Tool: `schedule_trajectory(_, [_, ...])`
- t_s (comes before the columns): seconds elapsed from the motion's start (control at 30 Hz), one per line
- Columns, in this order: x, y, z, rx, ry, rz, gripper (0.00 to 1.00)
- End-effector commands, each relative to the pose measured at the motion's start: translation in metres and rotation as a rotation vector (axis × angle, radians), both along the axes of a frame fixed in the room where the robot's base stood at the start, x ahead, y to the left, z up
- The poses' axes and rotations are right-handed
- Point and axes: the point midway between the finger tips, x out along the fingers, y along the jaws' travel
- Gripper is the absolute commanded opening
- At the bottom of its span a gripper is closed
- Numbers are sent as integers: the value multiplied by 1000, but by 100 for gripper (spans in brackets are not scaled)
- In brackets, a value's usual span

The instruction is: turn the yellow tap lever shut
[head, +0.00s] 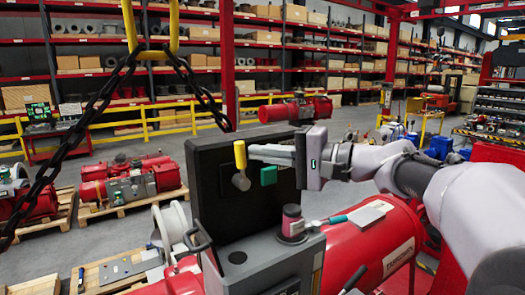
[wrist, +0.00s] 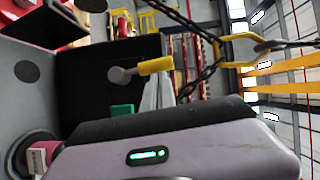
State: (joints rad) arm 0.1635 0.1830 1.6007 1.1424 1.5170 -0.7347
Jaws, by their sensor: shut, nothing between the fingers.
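The yellow tap lever (head: 240,154) stands upright above its grey hub (head: 241,181) on the face of the dark panel (head: 213,165). In the wrist view the yellow lever (wrist: 156,66) points right from its round grey hub (wrist: 121,75). My gripper (head: 252,152) is shut and empty, its fingers pointing left with the tips just right of the lever's handle. The fingers show partly in the wrist view (wrist: 158,92), below the lever. I cannot tell whether the tips touch it.
A green block (head: 268,176) sits on the panel just below my fingers. A pink and dark knob (head: 292,221) stands on the grey box in front. A black chain (head: 90,105) hangs from a yellow hook at left. A red cylinder (head: 370,245) lies under my arm.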

Motion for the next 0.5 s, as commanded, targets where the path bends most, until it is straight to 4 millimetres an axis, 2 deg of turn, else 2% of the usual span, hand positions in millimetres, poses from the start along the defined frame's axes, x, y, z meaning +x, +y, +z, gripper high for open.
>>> schedule_trajectory(0.5, [-3,4,1,-50,-35,0,0])
